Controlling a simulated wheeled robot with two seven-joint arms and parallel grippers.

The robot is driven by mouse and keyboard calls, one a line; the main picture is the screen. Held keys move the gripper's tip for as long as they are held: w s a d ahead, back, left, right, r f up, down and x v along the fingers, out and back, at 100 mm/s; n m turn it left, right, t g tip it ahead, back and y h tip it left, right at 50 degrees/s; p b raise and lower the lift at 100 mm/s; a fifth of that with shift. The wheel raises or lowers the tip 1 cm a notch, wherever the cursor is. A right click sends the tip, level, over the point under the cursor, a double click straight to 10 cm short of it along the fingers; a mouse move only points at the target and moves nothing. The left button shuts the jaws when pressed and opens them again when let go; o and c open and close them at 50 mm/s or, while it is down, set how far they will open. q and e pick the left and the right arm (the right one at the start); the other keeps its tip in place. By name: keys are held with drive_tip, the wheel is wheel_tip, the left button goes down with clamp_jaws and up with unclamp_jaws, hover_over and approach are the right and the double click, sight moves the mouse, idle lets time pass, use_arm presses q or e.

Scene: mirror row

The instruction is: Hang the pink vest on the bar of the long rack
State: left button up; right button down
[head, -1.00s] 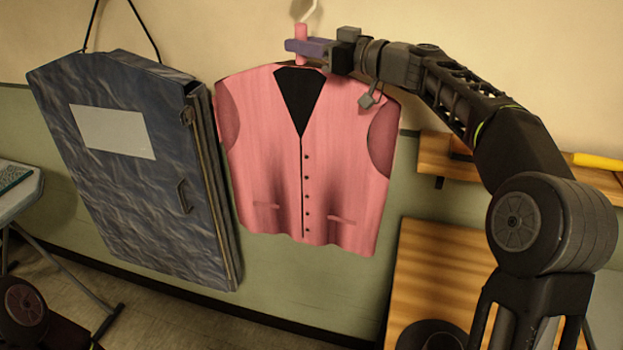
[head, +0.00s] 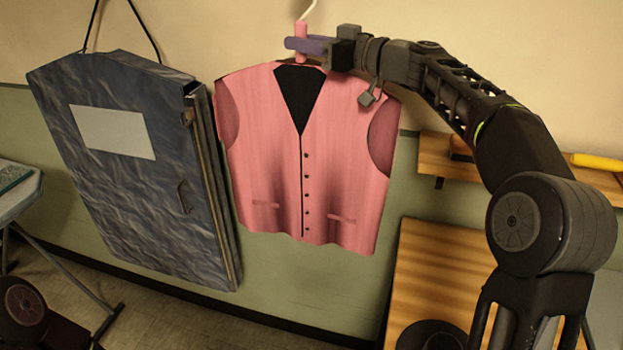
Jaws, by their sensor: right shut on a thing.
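The pink vest (head: 345,190) hangs upright on its hanger in the middle of the head view, front towards me, with a black V neck and dark buttons. My right gripper (head: 302,46) is shut on the pink neck of the hanger, just above the vest's collar. The pale hook above it runs out of the top of the picture, so I cannot tell whether it touches anything. The bar of the long rack is not in view. Of my left arm only a dark part shows at the lower left; its gripper is not in view.
A dark blue garment bag (head: 130,190) with a white label hangs close to the vest's left side. A wooden shelf (head: 445,163) with a yellow-handled thing (head: 598,162) is at right, above a leaning wooden board (head: 430,275). A small table (head: 18,205) stands far left.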

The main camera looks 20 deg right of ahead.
drive_tip(key=shift+r, duration=0.45)
idle(0.6)
idle(0.4)
drive_tip(key=shift+f+b, duration=0.6)
drive_tip(key=shift+b, duration=0.25)
